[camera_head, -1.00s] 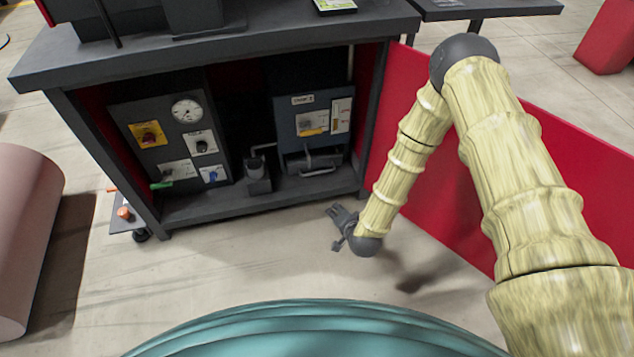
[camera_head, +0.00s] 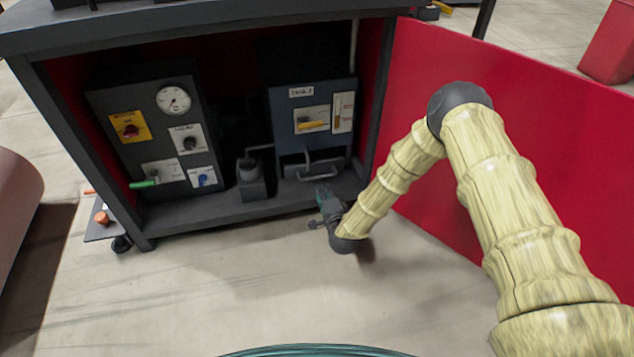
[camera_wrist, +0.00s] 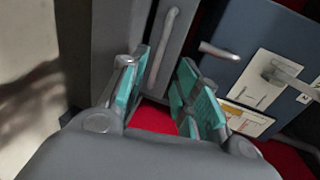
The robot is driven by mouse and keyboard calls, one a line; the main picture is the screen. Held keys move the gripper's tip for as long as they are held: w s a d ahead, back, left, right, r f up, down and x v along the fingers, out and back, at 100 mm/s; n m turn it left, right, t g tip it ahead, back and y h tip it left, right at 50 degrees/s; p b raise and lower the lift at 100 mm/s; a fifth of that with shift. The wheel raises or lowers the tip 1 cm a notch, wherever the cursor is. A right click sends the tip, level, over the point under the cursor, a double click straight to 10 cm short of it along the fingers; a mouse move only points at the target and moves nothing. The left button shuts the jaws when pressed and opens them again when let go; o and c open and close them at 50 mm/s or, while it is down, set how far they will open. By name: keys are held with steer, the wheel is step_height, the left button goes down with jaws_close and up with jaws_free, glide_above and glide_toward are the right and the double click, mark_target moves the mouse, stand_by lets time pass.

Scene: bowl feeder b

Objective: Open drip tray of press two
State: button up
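A blue-grey tank unit (camera_head: 281,130) stands inside the open cabinet, with a label reading what looks like "TANK 2". Under it is a low grey front with a bar handle (camera_head: 320,176), which looks like the drip tray and appears closed. In the wrist view the bar handle (camera_wrist: 163,48) on the grey front lies just beyond my fingertips, apart from them. My gripper (camera_head: 322,208) is low in front of the cabinet's bottom edge, below the handle. The wrist view shows my gripper (camera_wrist: 164,64) open and empty, its teal-padded fingers apart. No "press two" label is readable.
A dark control panel (camera_head: 150,108) with a gauge, knobs and a green lever stands at left in the cabinet. A small grey cup-like part (camera_head: 250,178) sits between. A red door (camera_head: 480,70) stands open at right, close to my arm. The floor ahead is clear.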

mark_target(317, 177)
steer(key=b+x, duration=0.4)
steer(key=x, duration=0.5)
steer(key=shift+a+f+b, duration=0.1)
steer(key=shift+f+b, duration=0.05)
steer(key=shift+b, duration=0.25)
steer(key=shift+w+a, duration=0.15)
steer(key=shift+w, duration=0.55)
jaws_close()
